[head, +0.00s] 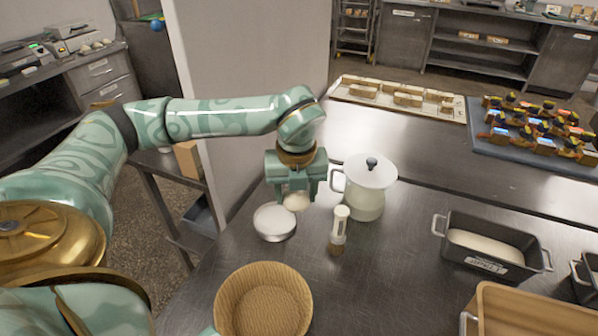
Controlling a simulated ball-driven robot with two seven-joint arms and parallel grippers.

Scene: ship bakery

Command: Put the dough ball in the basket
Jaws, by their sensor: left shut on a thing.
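The dough ball (297,201) is a small pale lump held between the fingers of my left gripper (296,193). The gripper points down and is shut on it, close above the right part of a round whitish dish (274,222). I cannot tell if the ball touches the dish. The basket (262,299) is round, woven and tan, and stands at the front of the steel table, below the dish in the picture. The basket looks empty.
A cream pot (368,185) with a lid stands right of my left gripper. A small shaker-like bottle (339,230) stands before it. A dark loaf pan with dough (487,246) and a wooden tray (530,312) lie right. Trays of baked goods (396,97) are behind.

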